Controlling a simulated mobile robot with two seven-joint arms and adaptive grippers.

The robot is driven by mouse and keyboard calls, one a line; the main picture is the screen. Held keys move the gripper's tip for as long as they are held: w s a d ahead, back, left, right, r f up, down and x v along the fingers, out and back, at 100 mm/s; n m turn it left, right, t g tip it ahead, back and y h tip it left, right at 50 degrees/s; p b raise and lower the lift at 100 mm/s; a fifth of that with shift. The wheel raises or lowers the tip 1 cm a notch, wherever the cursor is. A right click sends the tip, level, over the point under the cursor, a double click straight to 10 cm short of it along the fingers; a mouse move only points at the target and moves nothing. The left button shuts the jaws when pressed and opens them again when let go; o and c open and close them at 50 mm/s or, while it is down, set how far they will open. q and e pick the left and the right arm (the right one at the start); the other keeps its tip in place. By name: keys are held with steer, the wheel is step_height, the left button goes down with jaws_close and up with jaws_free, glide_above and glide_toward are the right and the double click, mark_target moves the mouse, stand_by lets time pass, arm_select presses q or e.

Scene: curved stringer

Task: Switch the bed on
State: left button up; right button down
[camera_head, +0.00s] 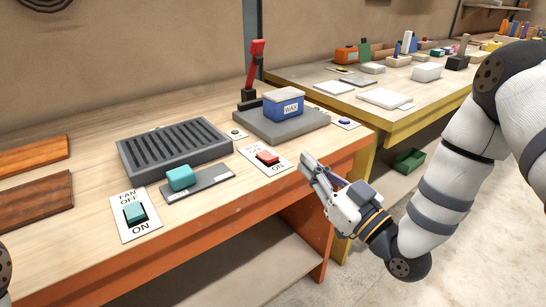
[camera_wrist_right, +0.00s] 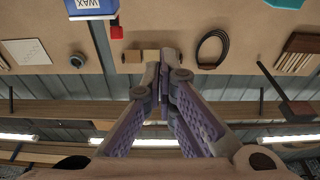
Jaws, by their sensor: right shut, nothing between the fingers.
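A red rocker switch (camera_head: 267,158) sits on a white plate with OFF above and ON below; its top word is too small to read surely. A grey slotted bed (camera_head: 175,146) lies on the workbench, left of that plate. A teal rocker switch (camera_head: 135,212) on a plate marked FAN, OFF and ON is nearer the front left. My right gripper (camera_head: 306,168) is just right of the red switch, at the bench's front edge, apart from it. Its fingers are shut and empty, and show also in the wrist view (camera_wrist_right: 165,70). My left gripper is out of view.
A teal block (camera_head: 181,178) on a grey plate lies between the switches. Behind the red switch, a blue WAX box (camera_head: 284,104) stands on a grey slab beside a red lever (camera_head: 255,62). A second bench (camera_head: 300,75) holds many small items.

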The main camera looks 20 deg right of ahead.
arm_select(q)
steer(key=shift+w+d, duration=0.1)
arm_select(e)
steer(key=shift+d, duration=0.1)
step_height(320, 180, up, 2)
glide_above(281, 167)
steer(key=shift+w+a+b, duration=0.2)
steer(key=shift+w+b, duration=0.1)
steer(key=shift+w, duration=0.05)
steer(key=f, duration=0.3)
steer(key=shift+s+d, duration=0.1)
steer(key=shift+s, duration=0.2)
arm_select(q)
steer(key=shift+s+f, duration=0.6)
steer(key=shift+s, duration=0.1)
arm_select(e)
steer(key=shift+s+f, duration=0.1)
steer(key=shift+f, duration=0.4)
